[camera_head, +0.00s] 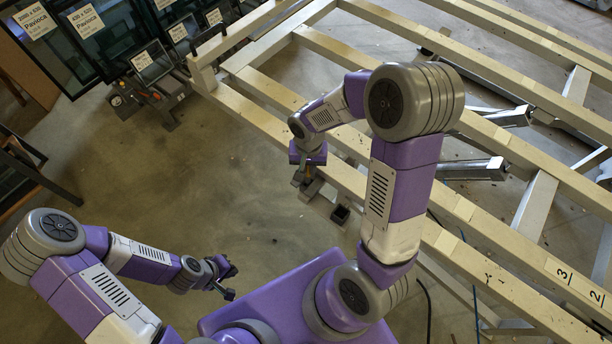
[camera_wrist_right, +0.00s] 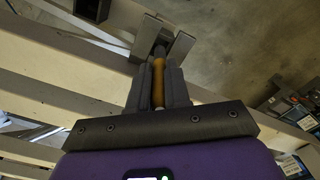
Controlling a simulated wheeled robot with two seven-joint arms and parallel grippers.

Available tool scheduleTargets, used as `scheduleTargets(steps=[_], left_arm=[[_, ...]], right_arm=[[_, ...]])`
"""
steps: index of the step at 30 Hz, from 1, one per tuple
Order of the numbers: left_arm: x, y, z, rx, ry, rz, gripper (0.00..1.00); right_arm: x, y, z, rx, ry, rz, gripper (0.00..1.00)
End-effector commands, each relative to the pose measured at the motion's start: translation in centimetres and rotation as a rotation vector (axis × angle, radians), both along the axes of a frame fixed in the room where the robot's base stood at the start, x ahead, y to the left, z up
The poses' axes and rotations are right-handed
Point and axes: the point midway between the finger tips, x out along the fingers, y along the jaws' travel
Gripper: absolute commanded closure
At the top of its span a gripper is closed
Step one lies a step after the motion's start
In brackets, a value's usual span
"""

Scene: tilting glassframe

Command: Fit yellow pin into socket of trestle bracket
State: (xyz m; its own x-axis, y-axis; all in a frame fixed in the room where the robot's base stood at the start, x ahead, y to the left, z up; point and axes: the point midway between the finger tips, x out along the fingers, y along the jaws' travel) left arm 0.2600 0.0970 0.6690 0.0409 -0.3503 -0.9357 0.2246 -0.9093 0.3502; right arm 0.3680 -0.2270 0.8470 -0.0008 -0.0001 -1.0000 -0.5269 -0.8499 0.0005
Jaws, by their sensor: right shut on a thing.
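The yellow pin (camera_wrist_right: 159,82) lies lengthwise between the fingers of my right gripper (camera_wrist_right: 160,78), which is shut on it in the right wrist view. The far end of the pin points at a grey trestle bracket (camera_wrist_right: 181,48) with upright plates. A dark part sits between the plates just beyond the pin; I cannot tell whether the pin touches or enters the socket. In the head view my right gripper (camera_head: 304,174) points down just above the bracket (camera_head: 311,190) at the frame's edge. My left gripper (camera_head: 230,281) appears open and empty over the floor.
A pale beam frame (camera_head: 490,215) fills the right side. Another dark square bracket (camera_head: 340,214) is close to the right gripper. Labelled glass panels (camera_head: 95,30) and a dark machine (camera_head: 155,90) stand at top left. The floor (camera_head: 190,180) between is clear.

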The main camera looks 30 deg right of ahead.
Motion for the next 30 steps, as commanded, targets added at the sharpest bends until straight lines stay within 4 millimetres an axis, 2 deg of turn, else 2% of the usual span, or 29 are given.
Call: scheduleTargets(steps=[1,7,12,24,25,30], left_arm=[[0.0,0.0,-0.3,0.000,0.000,0.000,1.00],[0.0,0.0,-0.8,0.000,0.000,0.000,1.00],[0.0,0.0,-1.6,0.000,-0.001,0.000,1.00],[0.0,0.0,-2.0,0.000,-0.001,0.000,1.00],[0.0,0.0,-1.9,0.000,-0.001,0.000,1.00],[0.0,0.0,-1.8,0.000,-0.001,0.000,1.00]], right_arm=[[0.0,0.0,-0.8,-0.001,0.001,0.001,1.00],[0.0,0.0,-2.3,0.000,0.000,0.003,1.00],[0.0,0.0,-4.7,-0.001,0.001,0.003,1.00],[0.1,0.0,-5.3,-0.001,-0.003,0.003,1.00],[0.1,0.0,-5.2,0.000,-0.002,0.003,0.80],[0.1,0.1,-5.1,0.000,-0.002,0.004,0.57]])
